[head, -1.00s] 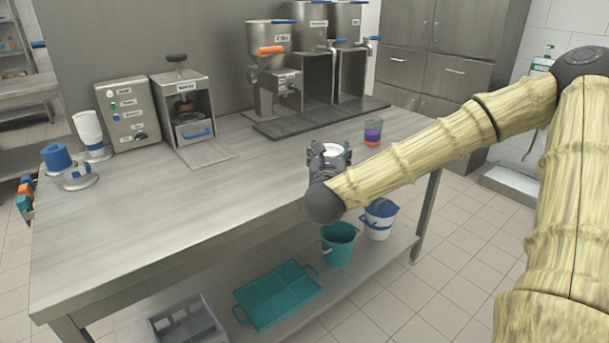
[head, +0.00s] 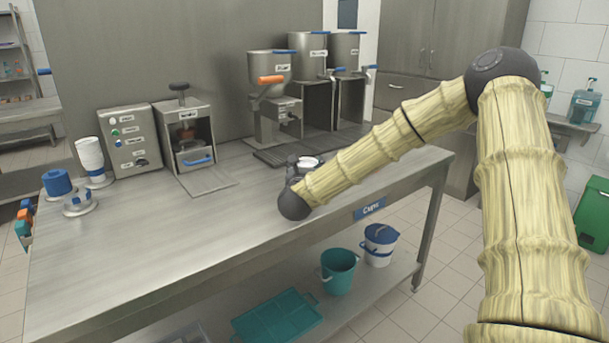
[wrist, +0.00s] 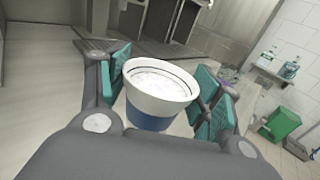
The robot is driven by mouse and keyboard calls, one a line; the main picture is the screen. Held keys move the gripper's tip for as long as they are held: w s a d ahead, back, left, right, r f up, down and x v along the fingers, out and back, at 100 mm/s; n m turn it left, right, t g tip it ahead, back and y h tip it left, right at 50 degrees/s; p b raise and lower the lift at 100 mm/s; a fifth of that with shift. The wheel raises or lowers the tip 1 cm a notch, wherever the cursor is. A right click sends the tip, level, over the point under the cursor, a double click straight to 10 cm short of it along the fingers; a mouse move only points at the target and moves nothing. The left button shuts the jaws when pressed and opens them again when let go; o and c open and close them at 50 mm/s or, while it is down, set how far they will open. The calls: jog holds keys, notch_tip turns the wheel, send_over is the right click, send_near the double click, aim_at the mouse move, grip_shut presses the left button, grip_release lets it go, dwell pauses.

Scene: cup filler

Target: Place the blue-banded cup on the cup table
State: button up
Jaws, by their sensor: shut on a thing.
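The blue-banded cup (wrist: 158,92) is white with a blue lower part and a thin dark line inside its rim. Its inside looks white and speckled. My gripper (head: 297,168) is shut on it, with teal finger pads on both sides in the wrist view. The cup looks roughly upright there. In the head view only its white top (head: 308,162) shows; its base is hidden, so I cannot tell whether it touches the table. The cup table (head: 200,235) is a long steel table with a blue "Cups" label (head: 370,209). My gripper is over its right half.
Hopper machines (head: 268,95) and a dark drip grate (head: 270,157) stand behind my gripper. A press (head: 186,140), a control box (head: 130,140) and a white cup stack (head: 91,157) stand left. The table's left and middle front are clear. Buckets (head: 339,270) sit on the lower shelf.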

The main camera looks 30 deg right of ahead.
jog(key=shift+w, duration=0.4)
jog(key=shift+w+f, duration=0.1)
jog(key=shift+f, duration=1.65)
jog(key=shift+f, duration=0.15)
jog(key=o, duration=1.2)
jog(key=shift+d, duration=0.1)
jog(key=shift+r, duration=0.2)
jog(key=b+v, duration=0.1)
jog(key=v, duration=1.1)
